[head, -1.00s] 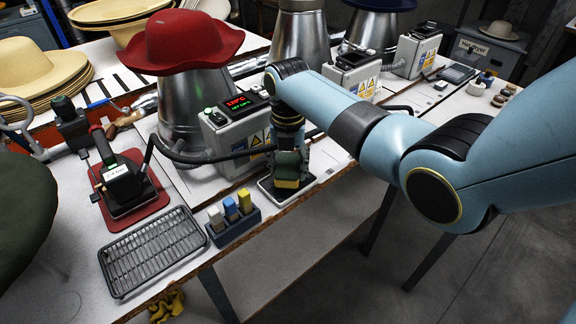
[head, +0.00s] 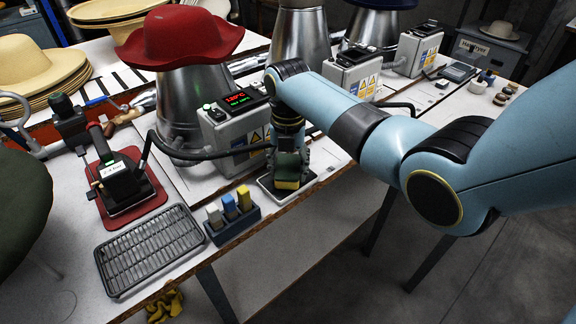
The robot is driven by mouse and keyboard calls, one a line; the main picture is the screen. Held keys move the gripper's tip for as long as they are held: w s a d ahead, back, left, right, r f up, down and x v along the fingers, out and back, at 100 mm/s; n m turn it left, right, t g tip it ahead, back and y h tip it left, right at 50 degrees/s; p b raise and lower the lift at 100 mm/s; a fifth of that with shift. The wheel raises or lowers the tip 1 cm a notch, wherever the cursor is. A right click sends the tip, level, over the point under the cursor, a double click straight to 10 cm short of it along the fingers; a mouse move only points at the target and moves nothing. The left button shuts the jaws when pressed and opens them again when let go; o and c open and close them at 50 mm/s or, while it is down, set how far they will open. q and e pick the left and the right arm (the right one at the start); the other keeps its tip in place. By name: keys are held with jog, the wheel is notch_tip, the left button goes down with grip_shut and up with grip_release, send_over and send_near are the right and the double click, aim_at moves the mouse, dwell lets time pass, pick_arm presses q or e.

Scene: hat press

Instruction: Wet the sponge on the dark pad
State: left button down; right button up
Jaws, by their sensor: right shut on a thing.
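My right gripper (head: 289,170) points down and is shut on the yellow sponge (head: 287,184). Only the sponge's lower edge shows below the fingers. The sponge is over the dark pad (head: 303,184) in its light-rimmed tray near the table's front edge. It looks low against the pad, but the gripper hides much of it, so I cannot be sure of contact. My left gripper is not in view.
A rack with several coloured blocks (head: 232,218) and a wire grid tray (head: 150,250) stand to the left. An iron (head: 122,180) rests on a red mat. Behind are a control box (head: 236,130) with a cable and a red hat (head: 180,38) on a metal form.

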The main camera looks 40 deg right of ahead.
aim_at(289, 167)
jog(key=shift+f, duration=0.5)
jog(key=shift+s+f, duration=0.1)
dwell(1.6)
notch_tip(289, 167, up, 7)
jog(key=p, duration=0.8)
dwell(0.6)
